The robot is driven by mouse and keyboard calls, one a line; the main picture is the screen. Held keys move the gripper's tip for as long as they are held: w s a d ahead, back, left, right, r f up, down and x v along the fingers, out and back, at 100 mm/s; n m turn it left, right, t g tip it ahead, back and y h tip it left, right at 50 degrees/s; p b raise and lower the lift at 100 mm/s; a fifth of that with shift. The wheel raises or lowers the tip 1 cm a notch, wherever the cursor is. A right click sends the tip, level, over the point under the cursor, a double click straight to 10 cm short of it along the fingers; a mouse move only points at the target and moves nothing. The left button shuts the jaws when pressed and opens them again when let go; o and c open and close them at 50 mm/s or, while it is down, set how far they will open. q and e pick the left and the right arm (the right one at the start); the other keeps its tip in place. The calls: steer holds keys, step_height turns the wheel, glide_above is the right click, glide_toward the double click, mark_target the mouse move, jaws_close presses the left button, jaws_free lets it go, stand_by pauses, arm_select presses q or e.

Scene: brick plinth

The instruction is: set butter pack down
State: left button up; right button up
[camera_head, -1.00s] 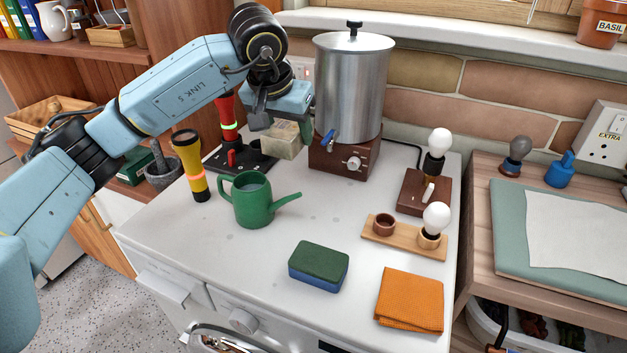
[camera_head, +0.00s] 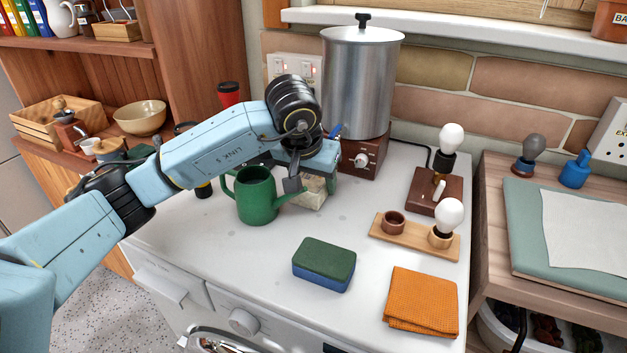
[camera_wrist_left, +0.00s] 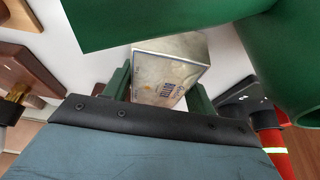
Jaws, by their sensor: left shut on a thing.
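The butter pack (camera_head: 312,192) is a pale, printed block, low over the white worktop (camera_head: 230,255) just right of the green watering can (camera_head: 257,198). My left gripper (camera_head: 318,178) is shut on it, with the wrist above. The can's spout crosses in front of the pack. I cannot tell whether its underside touches the worktop. In the left wrist view the pack (camera_wrist_left: 170,72) sits between the green fingers of my left gripper (camera_wrist_left: 160,92), and the green can (camera_wrist_left: 150,22) is very close beyond it. My right gripper is not in view.
A steel urn (camera_head: 362,85) on a brown base stands behind the pack. A green-blue sponge (camera_head: 323,264), an orange cloth (camera_head: 422,302) and a wooden board (camera_head: 405,238) with a bulb lie to the front and right. Worktop between can and sponge is clear.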

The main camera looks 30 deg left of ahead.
arm_select(q)
steer(key=o, duration=0.8)
steer(key=shift+f, duration=0.1)
steer(key=o, duration=0.5)
steer(key=shift+c, duration=0.2)
